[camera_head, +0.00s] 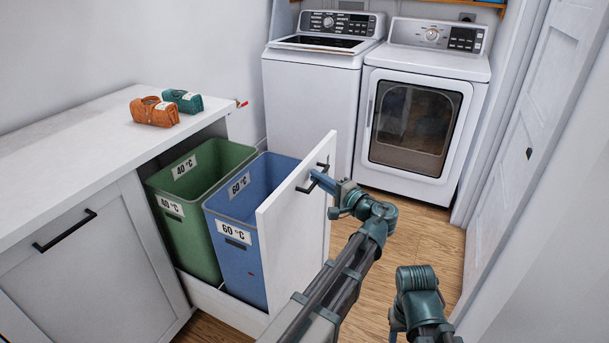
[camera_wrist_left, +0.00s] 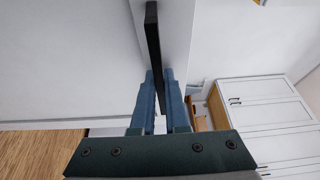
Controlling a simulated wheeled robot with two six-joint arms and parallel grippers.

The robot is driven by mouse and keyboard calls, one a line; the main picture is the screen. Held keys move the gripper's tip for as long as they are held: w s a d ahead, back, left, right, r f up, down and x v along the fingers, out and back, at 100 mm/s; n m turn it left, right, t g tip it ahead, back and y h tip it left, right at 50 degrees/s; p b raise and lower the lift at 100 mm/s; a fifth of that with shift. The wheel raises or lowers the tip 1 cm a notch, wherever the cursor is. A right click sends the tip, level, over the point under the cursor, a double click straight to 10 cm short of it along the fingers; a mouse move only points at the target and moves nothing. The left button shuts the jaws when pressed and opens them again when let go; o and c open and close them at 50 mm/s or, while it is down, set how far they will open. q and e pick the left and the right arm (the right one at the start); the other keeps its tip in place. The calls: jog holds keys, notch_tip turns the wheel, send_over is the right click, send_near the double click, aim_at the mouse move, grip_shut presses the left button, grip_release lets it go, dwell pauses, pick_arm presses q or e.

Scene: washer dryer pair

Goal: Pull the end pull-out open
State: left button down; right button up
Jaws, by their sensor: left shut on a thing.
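The end pull-out stands open, its white front panel (camera_head: 290,222) well out from the counter. A green bin (camera_head: 188,212) marked 40 °C and a blue bin (camera_head: 240,225) marked 60 °C stand inside. My left gripper (camera_head: 316,179) is shut on the black bar handle (camera_head: 323,166) of the front panel. In the left wrist view the handle (camera_wrist_left: 153,45) runs between the two blue fingers (camera_wrist_left: 160,95). Part of my right arm shows at the lower right; its gripper is not in view.
A closed cabinet door with a black handle (camera_head: 65,230) is at the left. Orange (camera_head: 154,111) and teal (camera_head: 183,100) objects sit on the white counter (camera_head: 75,135). A washer (camera_head: 310,95) and dryer (camera_head: 415,120) stand behind. Wooden floor (camera_head: 425,240) is clear right of the panel.

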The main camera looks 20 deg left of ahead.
pick_arm(q)
jog(key=d, duration=0.6)
jog(key=shift+s+d, duration=0.25)
pick_arm(e)
jog(key=shift+d, duration=0.3)
pick_arm(q)
jog(key=c, duration=0.9)
grip_release()
